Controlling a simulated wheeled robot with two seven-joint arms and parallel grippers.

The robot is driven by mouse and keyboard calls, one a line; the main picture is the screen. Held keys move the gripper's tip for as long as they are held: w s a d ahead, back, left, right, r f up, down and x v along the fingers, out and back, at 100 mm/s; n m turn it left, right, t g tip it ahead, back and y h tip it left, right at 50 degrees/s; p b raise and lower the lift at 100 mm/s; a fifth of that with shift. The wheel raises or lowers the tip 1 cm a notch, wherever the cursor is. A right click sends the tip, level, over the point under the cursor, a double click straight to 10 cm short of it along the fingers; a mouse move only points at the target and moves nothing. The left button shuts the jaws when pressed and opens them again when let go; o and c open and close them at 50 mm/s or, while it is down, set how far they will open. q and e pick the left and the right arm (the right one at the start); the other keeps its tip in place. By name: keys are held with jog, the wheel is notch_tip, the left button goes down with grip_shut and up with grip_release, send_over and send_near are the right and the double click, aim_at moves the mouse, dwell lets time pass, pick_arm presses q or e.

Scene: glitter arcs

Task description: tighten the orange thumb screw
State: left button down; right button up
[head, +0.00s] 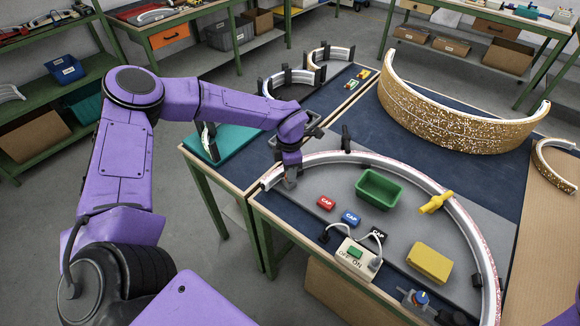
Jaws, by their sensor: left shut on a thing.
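My left gripper (289,178) points down at the left end of the large white arc (345,158) on the workbench. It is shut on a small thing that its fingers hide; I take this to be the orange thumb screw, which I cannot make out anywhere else. I cannot tell how far the screw is in. The arc curves from there to the right and towards the front edge. My right gripper is not in view.
A green bin (379,189), a yellow block (429,263), a yellow tool (436,202), red (326,203) and blue caps (350,218) and a switch box (358,257) lie inside the arc. A gold glitter arc (455,130) stands behind.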

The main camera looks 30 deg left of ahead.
pick_arm(q)
jog(key=shift+w+a+r+m+p, duration=0.1)
jog(key=shift+m+p, duration=0.1)
jog(key=shift+m, duration=0.35)
jog(key=shift+w+d+r+m+p, duration=0.1)
jog(key=shift+m+p, duration=0.05)
jog(key=shift+m, duration=0.45)
jog(key=shift+a+r+m+p, duration=0.1)
jog(key=shift+m+p, duration=0.1)
jog(key=shift+m, duration=0.65)
jog(key=c, duration=0.8)
grip_release()
jog(key=shift+c, duration=0.2)
jog(key=shift+s+f, duration=0.15)
jog(key=shift+s, duration=0.05)
notch_tip(320, 180, up, 11)
jog(key=b, duration=0.2)
jog(key=shift+f, duration=0.2)
